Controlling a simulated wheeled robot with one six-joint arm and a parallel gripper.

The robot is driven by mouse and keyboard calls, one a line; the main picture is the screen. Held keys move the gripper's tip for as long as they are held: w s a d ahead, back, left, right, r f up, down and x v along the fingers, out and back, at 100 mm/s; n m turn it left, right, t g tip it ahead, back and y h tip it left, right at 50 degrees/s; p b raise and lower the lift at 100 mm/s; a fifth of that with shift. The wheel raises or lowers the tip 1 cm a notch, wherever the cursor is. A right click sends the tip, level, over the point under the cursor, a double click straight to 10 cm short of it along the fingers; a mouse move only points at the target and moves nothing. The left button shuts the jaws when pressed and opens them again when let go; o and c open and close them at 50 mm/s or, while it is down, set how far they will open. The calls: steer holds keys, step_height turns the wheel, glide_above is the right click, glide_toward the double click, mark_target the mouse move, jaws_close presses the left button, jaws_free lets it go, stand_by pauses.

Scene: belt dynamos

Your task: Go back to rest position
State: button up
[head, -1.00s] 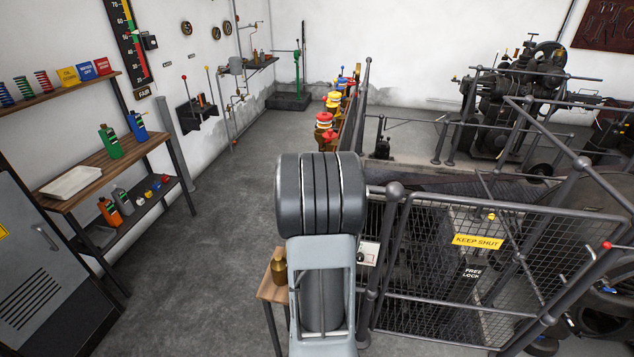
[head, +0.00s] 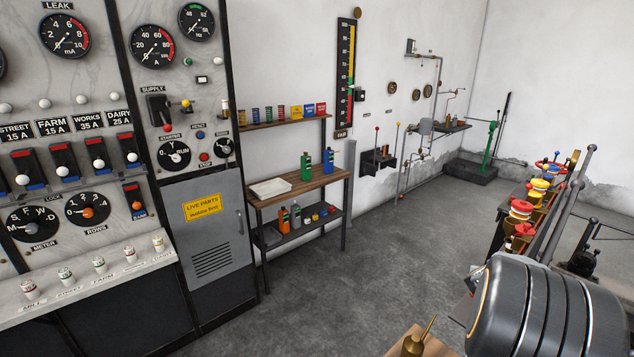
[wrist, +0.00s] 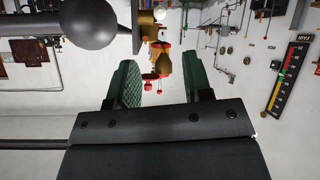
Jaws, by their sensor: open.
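My gripper (wrist: 160,78) shows in the wrist view, which is upside down. Its two green ribbed fingers are apart with a wide gap, and nothing is held between them. Brass fittings with red knobs (wrist: 162,65) show in line with the gap; they appear to be beyond the fingertips, but I cannot tell how far.
A row of brass fittings with red, yellow and blue tops (head: 521,209) stands beside a railing (head: 570,200) near my arm. A small table (head: 400,345) with a brass oil can (head: 412,346) is at the bottom. A switchboard (head: 90,140) and workbench (head: 300,185) stand left. The middle floor is clear.

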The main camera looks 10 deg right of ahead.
steer(key=a+f+y, duration=0.2)
steer(key=a+y, duration=0.2)
steer(key=a, duration=0.4)
steer(key=a+f+y, duration=0.2)
steer(key=a+y, duration=0.1)
steer(key=a, duration=0.4)
steer(key=s+a+r+n+y, duration=0.1)
steer(key=s+a+r+n, duration=0.3)
steer(key=a, duration=0.8)
steer(key=s+a+r+n+g+y, duration=0.1)
steer(key=s+a+r+n, duration=0.3)
steer(key=a, duration=0.8)
steer(key=shift+s+a+n+y, duration=0.3)
steer(key=shift+a+n+y, duration=0.1)
steer(key=shift+n+y, duration=0.1)
steer(key=shift+r, duration=0.1)
